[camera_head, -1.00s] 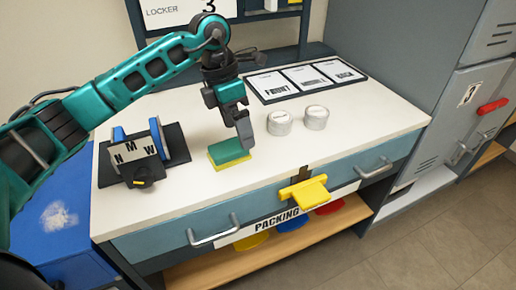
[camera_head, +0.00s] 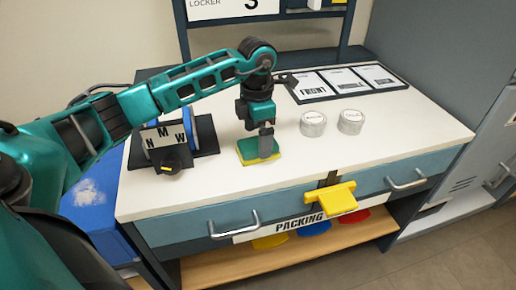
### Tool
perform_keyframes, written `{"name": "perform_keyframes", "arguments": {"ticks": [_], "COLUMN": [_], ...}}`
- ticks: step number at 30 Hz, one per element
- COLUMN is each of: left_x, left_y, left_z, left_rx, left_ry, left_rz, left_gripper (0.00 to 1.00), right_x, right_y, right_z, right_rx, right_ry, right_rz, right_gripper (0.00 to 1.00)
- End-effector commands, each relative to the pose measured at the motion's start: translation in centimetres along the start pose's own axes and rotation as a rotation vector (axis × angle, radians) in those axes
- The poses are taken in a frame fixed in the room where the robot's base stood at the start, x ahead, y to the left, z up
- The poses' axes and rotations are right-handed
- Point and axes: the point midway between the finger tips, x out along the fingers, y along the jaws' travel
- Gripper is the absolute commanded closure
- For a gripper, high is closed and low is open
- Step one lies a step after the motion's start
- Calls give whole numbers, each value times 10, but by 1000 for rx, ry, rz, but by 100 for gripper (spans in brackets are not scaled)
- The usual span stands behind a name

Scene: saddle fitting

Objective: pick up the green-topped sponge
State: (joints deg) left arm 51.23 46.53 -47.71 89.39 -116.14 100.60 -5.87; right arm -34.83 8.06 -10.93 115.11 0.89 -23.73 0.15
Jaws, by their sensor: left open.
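The sponge (camera_head: 247,152), green on top and yellow below, lies on the white worktop, left of the two round tins. My left gripper (camera_head: 267,150) points straight down over the right part of the sponge and hides some of it. Its jaws are open. From this view I cannot tell whether the fingers touch the sponge. My right gripper is not in view.
Two round tins (camera_head: 313,123) (camera_head: 350,121) stand right of the sponge. A block marked N, M, W (camera_head: 166,143) stands to the left. A card tray (camera_head: 345,83) lies behind. The front worktop is clear; a yellow latch (camera_head: 338,199) juts out below its edge.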

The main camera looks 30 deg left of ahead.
Motion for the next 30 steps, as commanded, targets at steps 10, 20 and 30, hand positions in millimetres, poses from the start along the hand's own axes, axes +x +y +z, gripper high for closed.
{"name": "perform_keyframes", "arguments": {"ticks": [10, 20, 30], "left_x": [33, 32, 32], "left_y": [0, 0, 0], "left_z": [1, 1, 1], "left_rx": [-1, 0, 0], "left_ry": [0, 0, 0], "left_rz": [0, 0, 0], "left_gripper": [0, 22, 55], "right_x": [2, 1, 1], "right_y": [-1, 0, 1], "right_z": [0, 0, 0], "right_rx": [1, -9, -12], "right_ry": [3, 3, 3], "right_rz": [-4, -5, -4], "right_gripper": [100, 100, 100]}}
